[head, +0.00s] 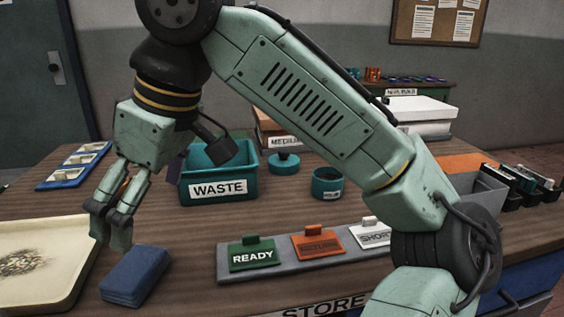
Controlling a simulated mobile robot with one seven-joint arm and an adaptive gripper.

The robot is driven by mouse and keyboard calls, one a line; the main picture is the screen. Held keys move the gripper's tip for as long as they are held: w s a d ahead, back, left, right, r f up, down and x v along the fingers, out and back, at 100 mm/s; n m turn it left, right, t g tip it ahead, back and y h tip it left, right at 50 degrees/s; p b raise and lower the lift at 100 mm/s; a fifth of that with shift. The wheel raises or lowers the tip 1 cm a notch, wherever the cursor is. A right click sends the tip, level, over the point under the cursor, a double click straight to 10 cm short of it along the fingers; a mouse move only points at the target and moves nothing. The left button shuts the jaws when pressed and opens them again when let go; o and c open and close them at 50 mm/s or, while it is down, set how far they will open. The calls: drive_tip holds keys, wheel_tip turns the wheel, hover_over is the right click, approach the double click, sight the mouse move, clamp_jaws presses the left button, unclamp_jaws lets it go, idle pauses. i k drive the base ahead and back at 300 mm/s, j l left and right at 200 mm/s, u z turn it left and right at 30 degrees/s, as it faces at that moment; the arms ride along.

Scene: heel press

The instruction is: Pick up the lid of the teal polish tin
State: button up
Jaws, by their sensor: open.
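A teal lid with a small knob (285,166) lies on the table just right of the waste bin. A round teal tin (327,185) with a pale label stands to its right and nearer me, apart from the lid. The tin's top looks uncovered and dark inside. My gripper (110,232) is at the left, open, with its fingers pointing down between the cream tray and the waste bin. Nothing shows in its jaws. It is well to the left of the lid and nearer me.
The teal waste bin (219,188) stands between my gripper and the lid. A cream tray (62,292) and a blue block (136,277) lie near the gripper. A grey rack (308,258) holds green, orange and white cards. Stacked boxes (272,123) stand behind; my arm crosses above the tin.

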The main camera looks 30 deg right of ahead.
sight(283, 163)
drive_tip(key=i+j+z, duration=0.15)
drive_tip(key=z, duration=0.25)
drive_tip(key=i+j+z, duration=0.1)
drive_tip(key=j+z, duration=0.15)
drive_tip(key=z, duration=0.15)
drive_tip(key=i+j+z, duration=0.1)
drive_tip(key=j+z, duration=0.15)
drive_tip(key=z, duration=0.15)
